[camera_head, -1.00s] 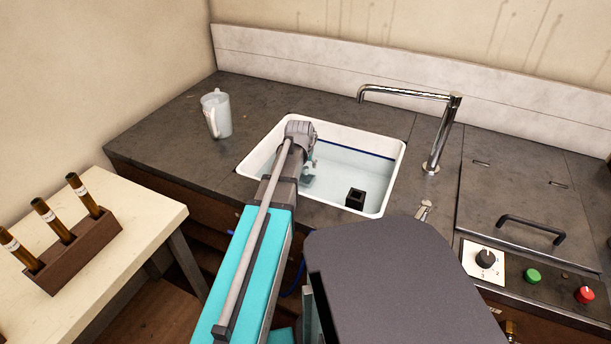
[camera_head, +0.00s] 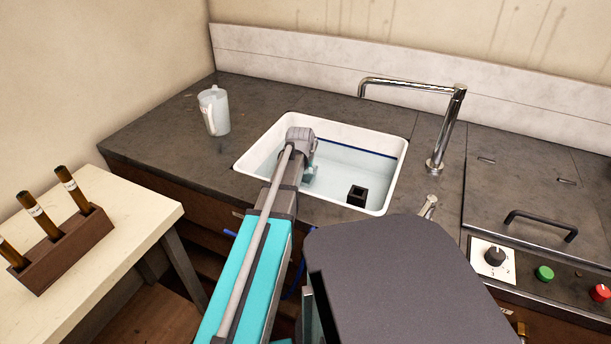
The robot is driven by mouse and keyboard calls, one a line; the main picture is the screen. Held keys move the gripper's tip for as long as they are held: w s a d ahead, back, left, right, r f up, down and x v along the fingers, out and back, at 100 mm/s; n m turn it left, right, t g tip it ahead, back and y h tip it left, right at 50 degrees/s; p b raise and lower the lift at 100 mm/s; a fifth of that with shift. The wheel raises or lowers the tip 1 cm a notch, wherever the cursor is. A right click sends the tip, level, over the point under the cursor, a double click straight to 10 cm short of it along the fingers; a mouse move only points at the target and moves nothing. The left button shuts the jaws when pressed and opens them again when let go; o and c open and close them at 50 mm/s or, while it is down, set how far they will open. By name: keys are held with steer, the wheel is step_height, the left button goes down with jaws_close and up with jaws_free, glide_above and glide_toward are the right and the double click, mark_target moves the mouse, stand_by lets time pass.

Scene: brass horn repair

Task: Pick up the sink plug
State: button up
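A black, square, hollow-topped piece (camera_head: 357,195) stands in the white sink (camera_head: 398,165), toward its front right; it may be the sink plug, but I cannot tell for sure. My gripper (camera_head: 309,174) is inside the sink's outline, left of the black piece and apart from it. My own wrist partly hides the gripper, so its fingers are too small and covered to read. I see nothing clearly held in it. The left part of the sink floor is hidden behind my arm.
A chrome faucet (camera_head: 447,130) stands right of the sink, with a small metal fitting (camera_head: 428,207) in front of it. A white jug (camera_head: 214,112) stands on the counter at left. A black handle (camera_head: 541,225) and control knobs are at right.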

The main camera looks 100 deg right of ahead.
stand_by(0.3)
jaws_close()
stand_by(0.3)
steer(key=shift+r, duration=0.15)
step_height(320, 180, up, 2)
steer(key=p, duration=0.2)
steer(key=shift+r+p, duration=0.25)
steer(key=shift+p, duration=0.1)
steer(key=w+a+r+p, duration=0.4)
steer(key=a+r+p, duration=0.6)
steer(key=a, duration=0.3)
steer(key=shift+w+a+r, duration=0.15)
steer(key=shift+w, duration=0.05)
